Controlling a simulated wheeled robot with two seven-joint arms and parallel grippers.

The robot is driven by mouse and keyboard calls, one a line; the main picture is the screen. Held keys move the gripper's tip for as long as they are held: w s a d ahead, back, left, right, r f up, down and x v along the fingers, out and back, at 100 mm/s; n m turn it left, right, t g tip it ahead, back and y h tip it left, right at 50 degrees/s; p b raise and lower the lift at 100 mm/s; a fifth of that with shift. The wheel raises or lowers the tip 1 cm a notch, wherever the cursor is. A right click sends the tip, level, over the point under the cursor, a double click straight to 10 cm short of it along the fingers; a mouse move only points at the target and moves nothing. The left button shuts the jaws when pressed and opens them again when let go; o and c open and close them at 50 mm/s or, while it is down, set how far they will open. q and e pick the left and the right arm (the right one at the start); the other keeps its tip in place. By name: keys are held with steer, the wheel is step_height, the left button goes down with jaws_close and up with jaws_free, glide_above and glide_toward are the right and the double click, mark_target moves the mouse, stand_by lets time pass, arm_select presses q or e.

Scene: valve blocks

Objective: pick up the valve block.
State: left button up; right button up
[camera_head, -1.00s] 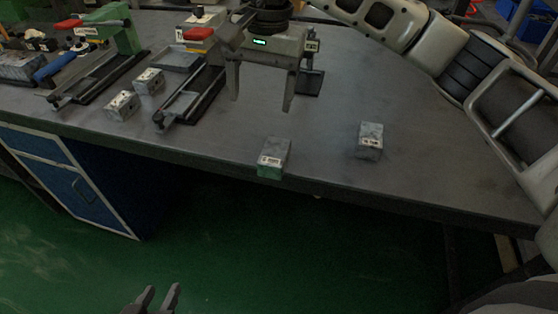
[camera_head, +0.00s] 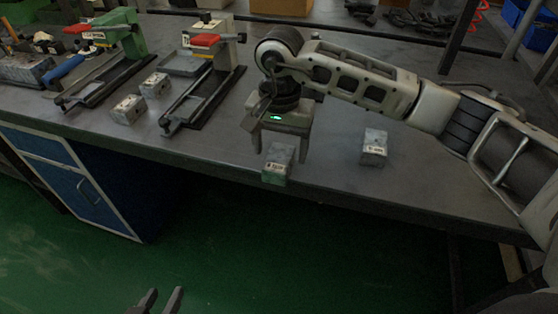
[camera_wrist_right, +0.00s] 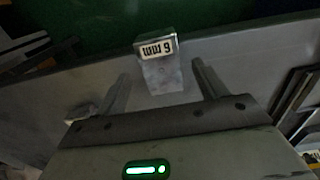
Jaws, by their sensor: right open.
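A grey valve block (camera_head: 279,160) with a white label stands at the table's front edge. In the right wrist view the valve block (camera_wrist_right: 162,70) sits between the two fingers, with a visible gap on each side. My right gripper (camera_head: 281,147) is open and points down just behind and around the block. In the wrist view its fingertips (camera_wrist_right: 160,72) are spread on either side of it. A second similar block (camera_head: 374,147) stands to the right. My left gripper (camera_head: 163,297) shows at the bottom edge, its fingers apart and empty, away from the table.
Two more small blocks (camera_head: 128,109) stand left on the dark table (camera_head: 330,178). Two vise-like fixtures, one green (camera_head: 122,32) and one grey with a red handle (camera_head: 203,40), stand behind. The table right of the second block is clear. A blue cabinet (camera_head: 75,185) is below.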

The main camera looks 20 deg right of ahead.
mark_target(279, 157)
step_height(279, 157, down, 4)
steer(key=shift+a+r, duration=0.1)
steer(key=shift+r, duration=0.15)
steer(key=shift+r, duration=0.1)
steer(key=c, duration=1.4)
steer(key=shift+c, duration=0.2)
